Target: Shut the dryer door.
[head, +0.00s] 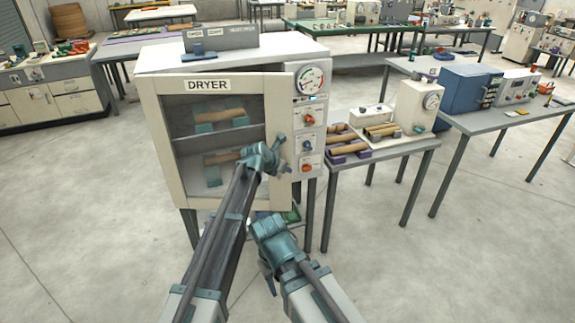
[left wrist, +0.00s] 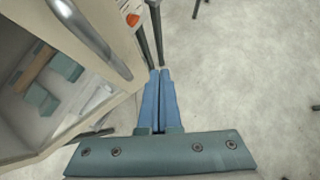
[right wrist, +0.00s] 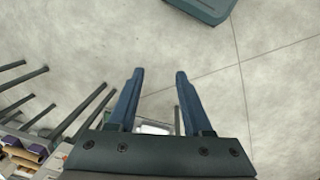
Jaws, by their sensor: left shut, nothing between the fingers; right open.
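The dryer (head: 228,52) is a cream cabinet with a windowed door (head: 152,140) labelled DRYER. The door stands slightly ajar, with a dark gap along its top and right side. Wrapped rolls on teal supports show through the window. The metal door handle (left wrist: 98,38) shows in the left wrist view. My left gripper (head: 280,143) is shut and empty at the door's right edge; it also shows in the left wrist view (left wrist: 160,72). Whether it touches the door is unclear. My right gripper (right wrist: 158,75) is open and empty over the floor; its hand is low in front of the dryer.
The dryer's control panel (head: 309,120) has a gauge and orange knobs. To its right, a small table (head: 385,153) holds rolls in trays and a cream machine (head: 417,105). A blue box (head: 467,92) stands on another bench. The floor (head: 480,270) in front is open.

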